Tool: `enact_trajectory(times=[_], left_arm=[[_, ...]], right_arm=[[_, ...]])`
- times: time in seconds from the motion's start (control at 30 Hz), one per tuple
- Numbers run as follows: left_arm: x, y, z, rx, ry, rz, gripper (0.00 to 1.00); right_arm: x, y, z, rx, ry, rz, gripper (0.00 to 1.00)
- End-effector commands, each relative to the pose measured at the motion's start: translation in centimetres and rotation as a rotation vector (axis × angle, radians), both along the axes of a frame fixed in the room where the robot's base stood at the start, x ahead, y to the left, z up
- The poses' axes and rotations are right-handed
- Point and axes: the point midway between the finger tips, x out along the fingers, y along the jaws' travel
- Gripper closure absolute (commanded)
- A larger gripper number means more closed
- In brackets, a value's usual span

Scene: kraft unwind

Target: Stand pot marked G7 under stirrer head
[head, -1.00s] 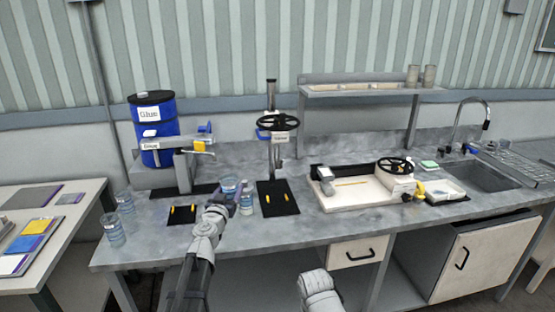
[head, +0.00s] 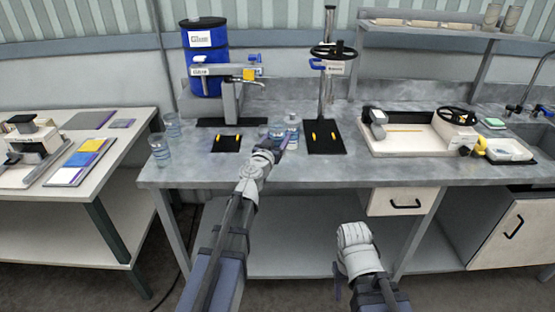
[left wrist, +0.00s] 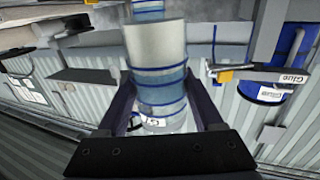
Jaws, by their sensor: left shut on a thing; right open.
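My left gripper (head: 277,145) is shut on a clear pot with blue bands (head: 277,129), at the bench front left of the stirrer stand. In the left wrist view the pot (left wrist: 158,85) sits between the fingers, and a label reading G7 (left wrist: 155,121) shows low in that picture. I cannot tell whether its base touches the bench. A similar labelled pot (head: 293,121) is close to its right. The stirrer stand (head: 329,60) has a black handwheel and head above a black mat (head: 325,143) with yellow marks. My right gripper (head: 354,233) is open, low before the bench; its fingers are mostly hidden.
A glue drum (head: 204,60) and grey press (head: 230,90) stand left, with another black mat (head: 227,144). Clear pots (head: 160,150) stand at the bench's left end. A white tray (head: 405,140) with a handwheel device is right. The stirrer's mat is bare.

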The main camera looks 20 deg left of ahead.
Motion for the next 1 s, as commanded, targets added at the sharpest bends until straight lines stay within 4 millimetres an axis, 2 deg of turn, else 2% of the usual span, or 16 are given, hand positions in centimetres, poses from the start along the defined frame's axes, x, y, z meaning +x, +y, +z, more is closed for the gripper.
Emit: enact_trajectory(times=[0.03, 0.27, 0.6, 1.0], left_arm=[[0.0, 0.0, -0.8, 0.000, 0.000, 0.000, 0.93], [0.0, 0.0, -1.0, 0.000, 0.000, 0.000, 0.93], [0.0, 0.0, -5.2, 0.000, 0.000, 0.000, 0.93], [0.0, 0.0, -5.4, 0.000, 0.000, 0.000, 0.93]], right_arm=[[0.0, 0.0, -0.8, 0.000, 0.000, 0.000, 0.50], [0.0, 0.0, -1.0, 0.000, 0.000, 0.000, 0.50], [0.0, 0.0, -5.2, 0.000, 0.000, 0.001, 0.50], [0.0, 0.0, -5.4, 0.000, 0.000, 0.001, 0.50]])
